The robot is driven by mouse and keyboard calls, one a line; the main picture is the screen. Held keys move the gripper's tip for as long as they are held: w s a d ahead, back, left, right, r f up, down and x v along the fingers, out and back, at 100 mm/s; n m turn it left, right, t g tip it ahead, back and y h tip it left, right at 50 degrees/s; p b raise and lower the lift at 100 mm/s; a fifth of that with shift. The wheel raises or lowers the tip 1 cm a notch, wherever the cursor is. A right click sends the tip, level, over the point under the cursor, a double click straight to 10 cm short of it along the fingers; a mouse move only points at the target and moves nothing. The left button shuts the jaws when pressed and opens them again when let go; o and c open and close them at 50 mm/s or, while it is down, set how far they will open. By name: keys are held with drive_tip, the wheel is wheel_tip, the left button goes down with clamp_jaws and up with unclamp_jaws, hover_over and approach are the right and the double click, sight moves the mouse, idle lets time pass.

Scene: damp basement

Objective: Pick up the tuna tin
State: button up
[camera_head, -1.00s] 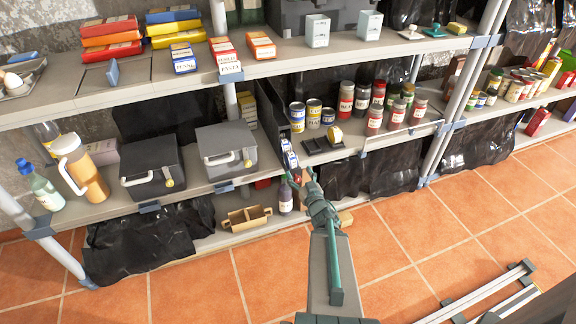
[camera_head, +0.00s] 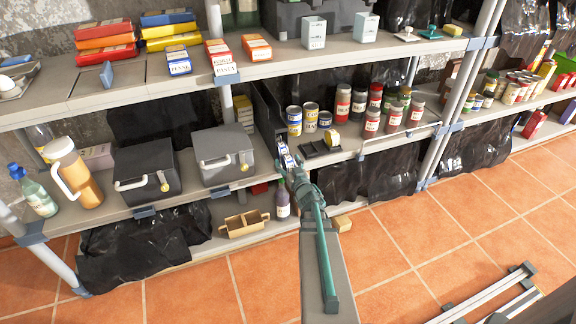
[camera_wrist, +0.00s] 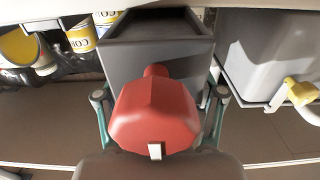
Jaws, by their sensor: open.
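Small blue-and-white tins (camera_head: 281,149) sit at the shelf's front edge, below a dark upright panel; their labels are too small to read, so I cannot tell which is tuna. My gripper (camera_head: 293,172) is just in front of and below them, partly overlapping them in the head view. In the wrist view, my gripper (camera_wrist: 158,97) is open, with its fingers apart either side of a red faceted object (camera_wrist: 155,112) with a white tab. What that object is, and whether the fingers touch it, I cannot tell. A grey open box (camera_wrist: 157,50) shows behind it. No tuna tin is identifiable there.
Taller yellow-and-blue tins (camera_head: 294,120) and red-labelled jars (camera_head: 372,122) stand to the right. A grey lockbox (camera_head: 222,155) stands to the left. A bottle (camera_head: 283,199) and a cardboard carrier (camera_head: 245,222) are on the low shelf.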

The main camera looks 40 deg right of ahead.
clamp_jaws()
idle(0.3)
drive_tip(key=shift+r, duration=0.15)
